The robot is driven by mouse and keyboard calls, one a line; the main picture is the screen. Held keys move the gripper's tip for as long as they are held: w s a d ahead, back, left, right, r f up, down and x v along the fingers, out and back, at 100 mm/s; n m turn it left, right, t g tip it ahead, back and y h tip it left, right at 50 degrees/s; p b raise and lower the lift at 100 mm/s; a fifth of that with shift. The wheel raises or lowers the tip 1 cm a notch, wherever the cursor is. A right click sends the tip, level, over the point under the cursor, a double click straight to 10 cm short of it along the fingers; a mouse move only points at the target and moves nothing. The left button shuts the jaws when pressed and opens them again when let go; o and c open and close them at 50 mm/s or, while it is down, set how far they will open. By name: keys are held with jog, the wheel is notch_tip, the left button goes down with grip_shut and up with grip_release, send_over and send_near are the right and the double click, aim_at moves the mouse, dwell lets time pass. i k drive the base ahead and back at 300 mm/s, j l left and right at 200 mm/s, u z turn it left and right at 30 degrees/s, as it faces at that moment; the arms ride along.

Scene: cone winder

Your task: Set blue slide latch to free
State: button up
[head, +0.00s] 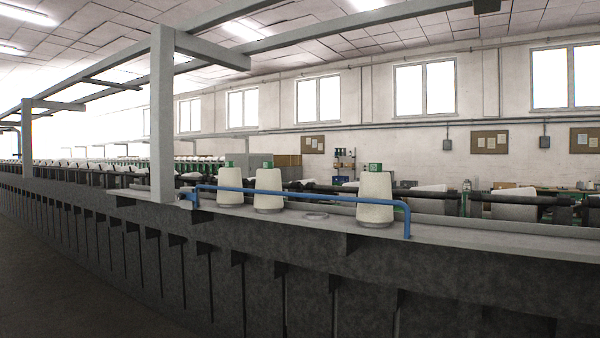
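A long blue bar (300,194) runs along the front edge of the grey machine ledge, in front of the white cones. Its right end bends down to the ledge. At its left end, beside the grey post, is a small blue piece (190,197) that may be the slide latch. It is too small to tell its shape or its position. My gripper is not in view.
White cones (375,198) with green tops stand on the grey ledge (460,257) behind the bar. A round grey disc (315,216) lies between two of them. A grey post (162,115) rises at the bar's left end. Dark floor (60,290) is clear at lower left.

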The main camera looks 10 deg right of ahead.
aim_at(182, 195)
jog(key=i+j+z, duration=0.15)
jog(key=j, duration=0.25)
jog(key=i+j+z, duration=0.15)
jog(key=j, duration=0.25)
jog(key=j+z, duration=0.15)
jog(key=j, duration=0.25)
jog(key=i, duration=0.05)
